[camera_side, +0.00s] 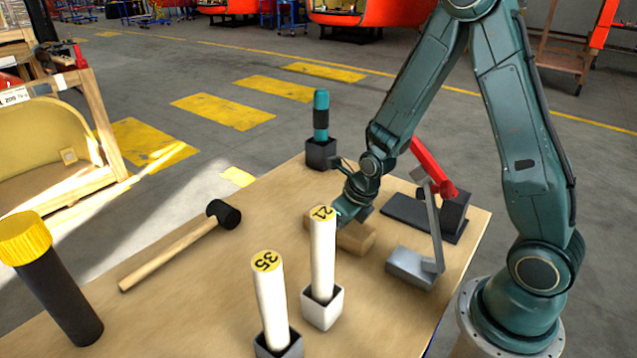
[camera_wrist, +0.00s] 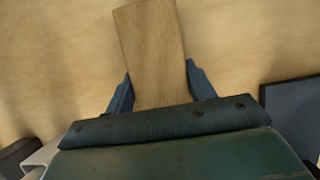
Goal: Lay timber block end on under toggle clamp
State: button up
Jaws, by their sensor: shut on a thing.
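The timber block (camera_side: 356,238) is a plain light-brown bar lying low at the table's middle, partly hidden behind the white tube marked 21. In the wrist view the block (camera_wrist: 150,45) runs between the two fingers. My gripper (camera_side: 345,218) is over the block and shut on it; the fingers also show in the wrist view (camera_wrist: 158,88), one on each side of the wood. I cannot tell whether the block touches the table. The toggle clamp (camera_side: 437,180) has a red handle and a dark base plate (camera_side: 405,215), to the right of the block.
A grey metal block with an upright bar (camera_side: 410,268) stands right of the timber. White tubes marked 21 (camera_side: 323,250) and 35 (camera_side: 270,300) stand in holders in front. A mallet (camera_side: 175,250) lies left. A teal-handled tool (camera_side: 321,115) stands behind.

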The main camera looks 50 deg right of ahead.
jog(key=o, duration=1.1)
jog(key=shift+r, duration=0.15)
jog(key=shift+s+r, duration=0.25)
jog(key=shift+r, duration=0.4)
jog(key=v, duration=1)
jog(key=shift+s+r, duration=0.2)
jog(key=shift+r, duration=0.05)
